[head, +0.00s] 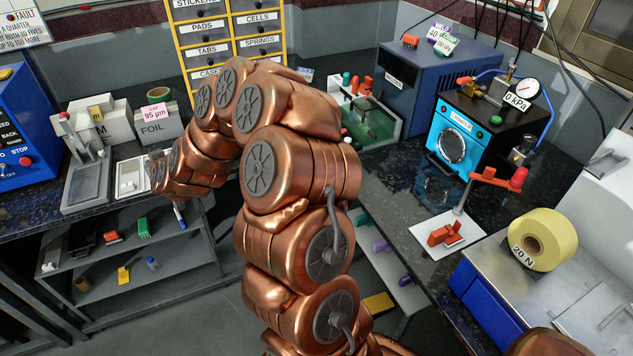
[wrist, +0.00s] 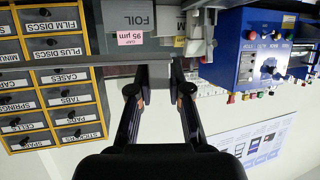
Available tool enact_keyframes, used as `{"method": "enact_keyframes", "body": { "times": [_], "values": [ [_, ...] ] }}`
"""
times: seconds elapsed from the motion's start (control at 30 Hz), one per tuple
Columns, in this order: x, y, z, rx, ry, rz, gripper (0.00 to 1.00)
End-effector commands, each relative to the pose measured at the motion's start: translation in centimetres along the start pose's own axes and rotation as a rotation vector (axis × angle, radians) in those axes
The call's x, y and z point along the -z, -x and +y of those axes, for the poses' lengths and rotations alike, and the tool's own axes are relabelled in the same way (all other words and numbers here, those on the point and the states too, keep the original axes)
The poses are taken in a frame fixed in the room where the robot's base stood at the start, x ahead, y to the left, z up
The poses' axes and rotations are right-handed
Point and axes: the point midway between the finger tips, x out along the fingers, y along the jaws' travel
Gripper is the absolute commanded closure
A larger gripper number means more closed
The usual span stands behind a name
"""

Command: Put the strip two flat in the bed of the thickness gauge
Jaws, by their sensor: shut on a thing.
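In the wrist view, which is upside down, my gripper (wrist: 158,80) has its two dark fingers closed on a flat grey piece, which seems to be the strip two (wrist: 153,72). Its number cannot be read. In the head view the gripper and strip are hidden behind my copper arm, which bends down toward the left counter. What looks like the thickness gauge (head: 86,182) stands on that counter, left of the arm's end, with a grey base and an upright column. I cannot make out its bed clearly.
A white tray (head: 127,188) lies right of the gauge, close to my arm. The FOIL box (head: 155,128) with a pink 95 µm card stands behind it, also in the wrist view (wrist: 128,18). A blue machine (head: 22,125) stands at far left; yellow-framed drawers (head: 207,50) stand behind.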

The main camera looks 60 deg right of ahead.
Motion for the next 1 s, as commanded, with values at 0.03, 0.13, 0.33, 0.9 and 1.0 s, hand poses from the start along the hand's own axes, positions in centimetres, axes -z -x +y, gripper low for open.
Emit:
{"method": "enact_keyframes", "body": {
  "times": [0.03,0.13,0.33,0.9,1.0],
  "values": [
    [0.6,-0.4,1.9,-0.059,-0.023,0.006,1.00],
    [1.2,-0.8,5.9,-0.183,-0.075,0.005,1.00],
    [0.9,0.0,15.6,-0.492,-0.207,0.003,1.00],
    [-12.6,14.6,35.9,-1.419,-0.583,-0.004,1.00],
    [-15.1,17.6,36.9,-1.542,-0.635,-0.004,1.00]
  ]
}}
